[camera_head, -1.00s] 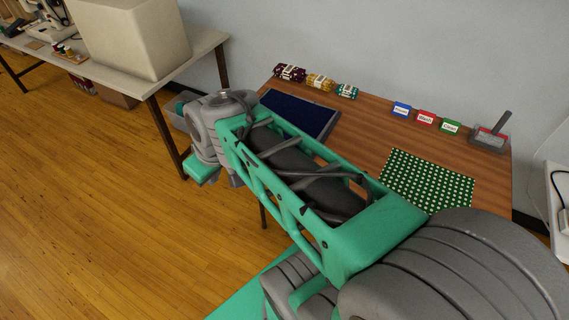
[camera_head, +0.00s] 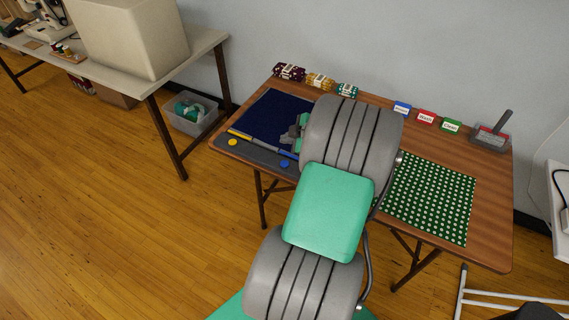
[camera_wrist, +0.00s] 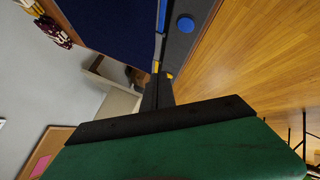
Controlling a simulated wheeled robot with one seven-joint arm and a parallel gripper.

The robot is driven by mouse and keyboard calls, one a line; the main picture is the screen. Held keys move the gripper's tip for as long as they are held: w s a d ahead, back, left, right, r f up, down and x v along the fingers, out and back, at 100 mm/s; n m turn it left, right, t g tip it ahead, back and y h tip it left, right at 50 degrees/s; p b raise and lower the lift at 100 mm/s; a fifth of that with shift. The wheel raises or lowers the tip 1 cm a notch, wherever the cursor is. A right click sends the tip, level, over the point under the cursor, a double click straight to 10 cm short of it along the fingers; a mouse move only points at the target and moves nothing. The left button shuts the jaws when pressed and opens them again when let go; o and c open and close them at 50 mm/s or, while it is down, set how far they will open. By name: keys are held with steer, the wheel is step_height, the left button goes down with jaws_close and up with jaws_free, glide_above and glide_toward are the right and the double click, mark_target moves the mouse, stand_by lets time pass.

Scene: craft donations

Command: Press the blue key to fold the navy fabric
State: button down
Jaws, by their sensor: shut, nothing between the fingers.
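The navy fabric (camera_head: 265,115) lies flat on the folding board at the left of the wooden table, and fills the upper left of the wrist view (camera_wrist: 110,30). The round blue key (camera_head: 285,163) sits on the board's grey front strip, right of the round yellow key (camera_head: 233,142). The blue key also shows in the wrist view (camera_wrist: 185,24), apart from my fingers. My gripper (camera_wrist: 160,76) is shut and empty. In the head view, part of my gripper shows above the board's right side, behind the blue key; my arm hides the rest.
A yellow bar (camera_head: 240,134) and a blue bar (camera_head: 280,152) run along the fabric's front edge. Green dotted fabric (camera_head: 432,195) lies at right. Fabric rolls (camera_head: 320,81), small labelled blocks (camera_head: 426,117) and a grey tray (camera_head: 490,137) stand along the back.

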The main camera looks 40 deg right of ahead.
steer(key=b, duration=0.4)
glide_above(286, 165)
step_height(286, 165, down, 8)
steer(key=shift+r, duration=0.1)
steer(key=shift+d+f+b, duration=0.1)
steer(key=shift+f+b, duration=0.4)
stand_by(1.3)
steer(key=shift+f+b, duration=0.4)
steer(key=shift+b, duration=0.25)
